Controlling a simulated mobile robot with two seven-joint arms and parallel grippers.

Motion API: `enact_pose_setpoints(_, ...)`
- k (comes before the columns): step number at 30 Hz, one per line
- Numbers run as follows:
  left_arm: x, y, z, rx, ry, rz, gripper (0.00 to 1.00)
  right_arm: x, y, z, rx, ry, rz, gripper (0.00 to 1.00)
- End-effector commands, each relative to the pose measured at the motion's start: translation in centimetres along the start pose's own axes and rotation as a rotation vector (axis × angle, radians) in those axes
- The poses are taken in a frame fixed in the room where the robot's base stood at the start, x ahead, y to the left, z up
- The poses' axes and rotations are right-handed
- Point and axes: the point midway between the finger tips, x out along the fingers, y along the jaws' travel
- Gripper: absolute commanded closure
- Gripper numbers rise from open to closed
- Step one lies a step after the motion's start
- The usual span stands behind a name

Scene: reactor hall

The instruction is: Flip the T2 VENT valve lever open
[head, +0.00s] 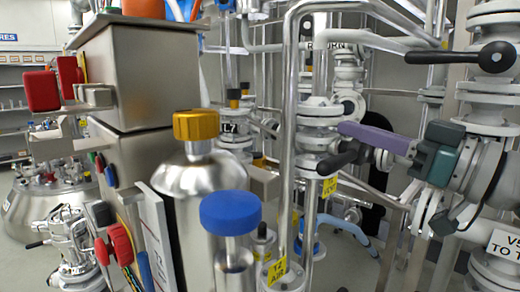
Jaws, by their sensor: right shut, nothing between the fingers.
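The T2 VENT valve's black lever (339,161) sticks out to the left, sloping slightly down, near a white flanged valve body. A yellow T2 VENT tag (330,187) hangs just below it. My right gripper (348,130), with purple fingers on a dark teal body, comes in from the right. Its fingers are shut, empty and point left. They lie just above the black lever in the picture and partly cover the area around its pivot. Whether they touch the lever I cannot tell. My left gripper is not in view.
A steel cabinet (150,75), a gold-capped vessel (195,180) and a blue knob (230,213) fill the left and centre foreground. A bent grey pipe (288,110) stands left of the lever. Another black lever (460,57) juts out at upper right. Pipes crowd the right side.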

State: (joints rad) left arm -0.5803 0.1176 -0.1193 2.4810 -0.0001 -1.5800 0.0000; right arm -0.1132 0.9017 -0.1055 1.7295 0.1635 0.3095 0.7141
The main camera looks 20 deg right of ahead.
Motion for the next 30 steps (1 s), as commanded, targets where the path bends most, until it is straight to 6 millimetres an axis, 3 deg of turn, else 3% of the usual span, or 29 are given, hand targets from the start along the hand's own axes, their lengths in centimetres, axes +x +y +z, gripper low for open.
enact_pose_setpoints(5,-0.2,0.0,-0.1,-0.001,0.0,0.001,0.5,2.7,0.0,-0.2,0.0,0.004,0.0,1.0)
enact_pose_setpoints(9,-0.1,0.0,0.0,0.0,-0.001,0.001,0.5,1.9,0.0,2.2,0.004,-0.003,0.003,1.0)
enact_pose_setpoints(13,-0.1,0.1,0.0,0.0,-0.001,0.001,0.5,1.4,0.0,3.3,0.002,-0.002,0.001,1.0)
enact_pose_setpoints(30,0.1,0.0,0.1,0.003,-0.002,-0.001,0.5,1.2,-0.1,3.9,-0.008,0.0,-0.002,1.0)
